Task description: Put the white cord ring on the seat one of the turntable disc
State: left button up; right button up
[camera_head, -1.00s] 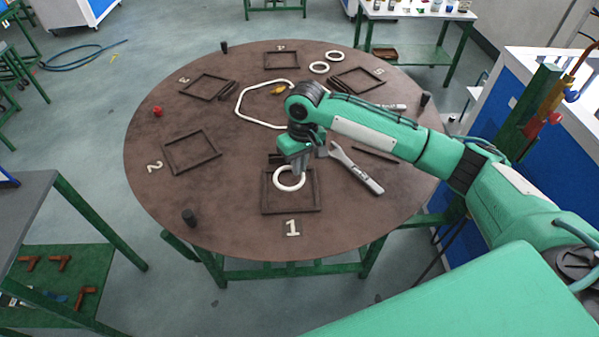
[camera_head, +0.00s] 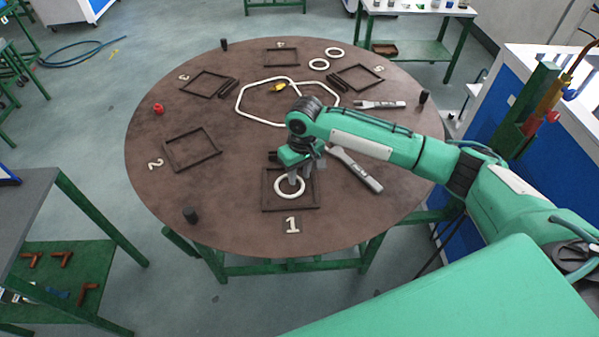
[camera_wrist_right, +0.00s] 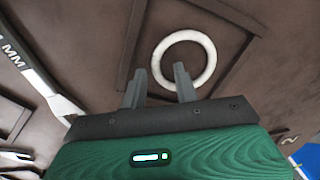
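The white cord ring (camera_head: 303,187) lies inside the square brown frame of seat one (camera_head: 318,203), beside the white numeral 1 (camera_head: 292,225) on the brown turntable disc (camera_head: 240,225). My right gripper (camera_head: 295,177) is just above the ring, over its far side. In the right wrist view, the gripper (camera_wrist_right: 160,84) has its two fingers apart, with part of the ring's rim (camera_wrist_right: 209,58) showing between and beyond them. Nothing is visibly clamped. Whether a fingertip touches the ring I cannot tell. My left gripper is not in view.
A grey wrench (camera_head: 358,172) lies right of seat one. Seat two (camera_head: 193,165) stands empty at left. A dark peg (camera_head: 190,215) stands near the front left edge.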

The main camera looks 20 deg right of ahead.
notch_tip(320, 180, up, 12)
jog(key=b, duration=0.3)
jog(key=shift+d, duration=0.4)
jog(key=shift+w, duration=0.1)
